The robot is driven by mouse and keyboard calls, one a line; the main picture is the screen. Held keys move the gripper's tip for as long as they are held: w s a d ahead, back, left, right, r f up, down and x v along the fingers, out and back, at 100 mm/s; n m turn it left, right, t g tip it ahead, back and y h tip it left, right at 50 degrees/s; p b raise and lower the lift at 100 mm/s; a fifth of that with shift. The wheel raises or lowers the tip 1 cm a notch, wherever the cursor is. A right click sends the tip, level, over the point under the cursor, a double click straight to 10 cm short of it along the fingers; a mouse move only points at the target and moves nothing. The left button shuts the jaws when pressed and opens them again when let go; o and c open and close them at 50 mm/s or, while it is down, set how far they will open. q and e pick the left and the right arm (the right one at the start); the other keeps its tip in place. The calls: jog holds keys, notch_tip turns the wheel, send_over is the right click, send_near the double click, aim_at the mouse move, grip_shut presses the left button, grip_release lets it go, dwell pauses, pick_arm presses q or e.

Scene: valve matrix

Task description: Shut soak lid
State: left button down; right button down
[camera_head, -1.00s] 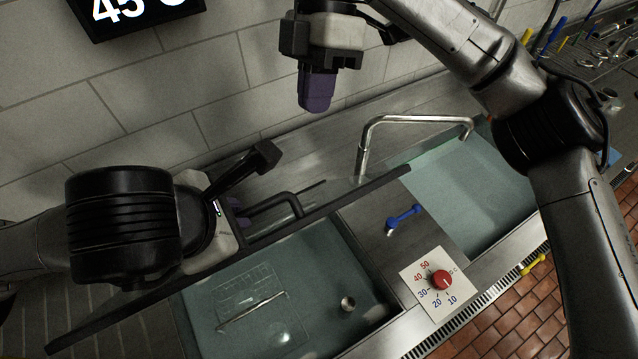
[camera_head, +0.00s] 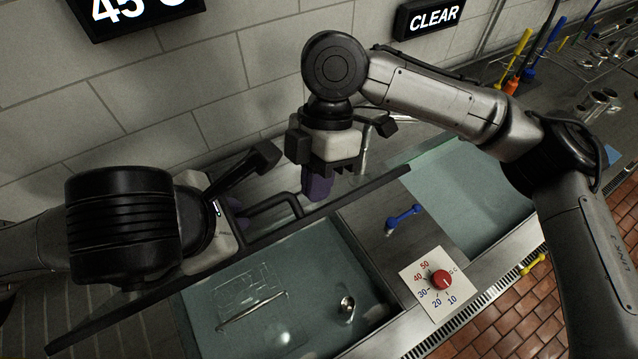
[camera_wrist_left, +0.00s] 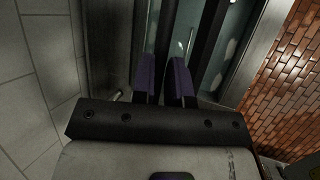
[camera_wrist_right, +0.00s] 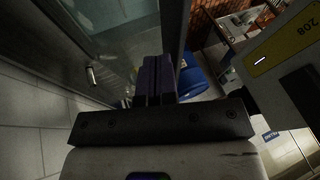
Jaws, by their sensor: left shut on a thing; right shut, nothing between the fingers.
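The soak lid (camera_head: 375,188) is a dark slab seen nearly edge-on in the head view, raised along the back of the left, water-filled basin (camera_head: 330,260). Its black bar handle (camera_head: 285,203) is on the wall side. My left gripper (camera_head: 238,208) is at the handle's left end, shut on the handle; its purple fingers (camera_wrist_left: 163,80) stand either side of a dark bar in the left wrist view. My right gripper (camera_head: 318,187) is shut and empty, pointing down behind the lid near the handle's right end; its fingertips (camera_wrist_right: 157,75) are together. Whether it touches the lid is unclear.
A faucet (camera_head: 368,140) stands behind the lid, close to my right gripper. A second basin (camera_head: 470,185) lies to the right. The tiled wall (camera_head: 200,100) is behind.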

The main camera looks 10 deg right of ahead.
aim_at(328, 212)
jog(key=shift+s+d+f, duration=0.1)
jog(key=shift+s+f, duration=0.1)
jog(key=shift+s, duration=0.1)
jog(key=shift+s+d+f, duration=0.25)
jog(key=shift+s+f, duration=0.4)
jog(key=shift+s, duration=0.25)
pick_arm(q)
jog(key=shift+w+a+r, duration=0.1)
jog(key=shift+w+r, duration=0.05)
pick_arm(e)
jog(key=shift+s+d+f, duration=0.1)
jog(key=shift+s+f, duration=0.2)
jog(key=shift+s, duration=0.1)
pick_arm(q)
jog(key=shift+w+r, duration=0.1)
jog(key=c, duration=1.1)
grip_release()
